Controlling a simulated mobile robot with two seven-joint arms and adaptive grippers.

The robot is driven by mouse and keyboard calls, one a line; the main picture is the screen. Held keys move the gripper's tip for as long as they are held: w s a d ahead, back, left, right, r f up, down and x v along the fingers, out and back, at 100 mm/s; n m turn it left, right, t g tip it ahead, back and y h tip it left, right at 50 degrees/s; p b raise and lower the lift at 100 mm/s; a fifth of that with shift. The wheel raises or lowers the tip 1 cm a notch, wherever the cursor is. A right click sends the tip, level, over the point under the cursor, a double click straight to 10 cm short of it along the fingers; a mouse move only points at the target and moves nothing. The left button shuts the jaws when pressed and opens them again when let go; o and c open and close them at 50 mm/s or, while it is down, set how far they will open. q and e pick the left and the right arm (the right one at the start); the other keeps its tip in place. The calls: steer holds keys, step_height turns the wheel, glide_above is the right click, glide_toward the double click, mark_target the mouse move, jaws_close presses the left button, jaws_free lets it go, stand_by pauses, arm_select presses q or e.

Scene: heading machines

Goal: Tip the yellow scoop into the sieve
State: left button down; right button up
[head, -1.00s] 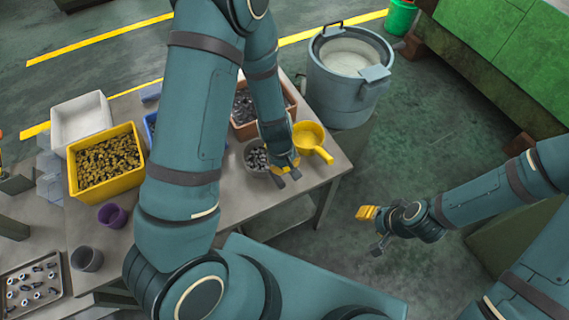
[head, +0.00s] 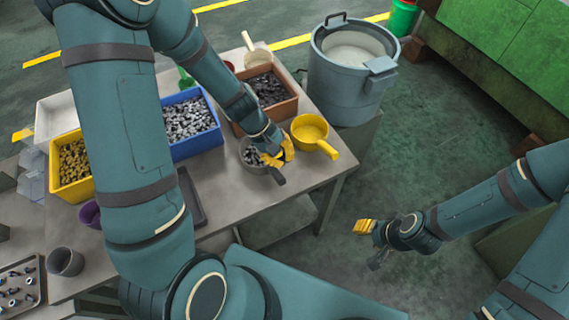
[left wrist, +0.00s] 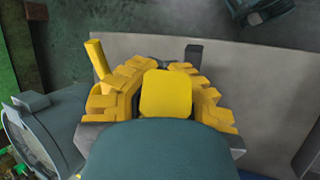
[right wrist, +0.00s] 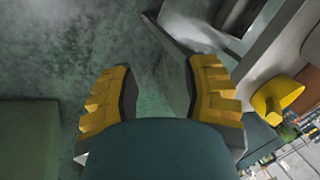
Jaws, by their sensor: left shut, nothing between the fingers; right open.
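The yellow scoop (head: 309,131) sits upright near the table's right edge, its handle pointing to the lower right; I cannot make out any contents. Beside it, to the left, is a round grey pan (head: 248,143) with a dark handle and metal parts inside; it may be the sieve, but I cannot see mesh. My left gripper (head: 281,155) is shut and empty over the pan's right side, hiding part of it, close to the scoop. The scoop's handle shows in the left wrist view (left wrist: 96,57). My right gripper (head: 366,229) is open and empty, off the table; its wrist view shows the scoop (right wrist: 279,96).
A brown bin (head: 286,110), a blue bin (head: 208,138) and a yellow bin (head: 76,188) of small parts stand on the table. A cream scoop-like vessel (head: 258,58) is at the back. A grey drum (head: 340,95) stands behind the yellow scoop.

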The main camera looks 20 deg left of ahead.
arm_select(q)
steer(key=a+h+b, duration=0.1)
steer(key=h, duration=0.1)
steer(key=r+h+b, duration=0.1)
steer(key=shift+w+a+h+b, duration=0.1)
steer(key=shift+a+h+b, duration=0.2)
steer(key=shift+a+h, duration=0.1)
steer(key=shift+a+r+h+b, duration=0.1)
steer(key=shift+a+h+b, duration=0.3)
steer(key=shift+h+b, duration=0.5)
steer(key=shift+w+a+r+n+h+b, duration=0.1)
steer(key=shift+a+n+h+b, duration=0.05)
steer(key=shift+a+h+b, duration=1.05)
steer(key=shift+a+r+n+h+b, duration=0.15)
steer(key=shift+a+h+b, duration=0.5)
steer(key=shift+h, duration=0.95)
steer(key=shift+f, duration=0.1)
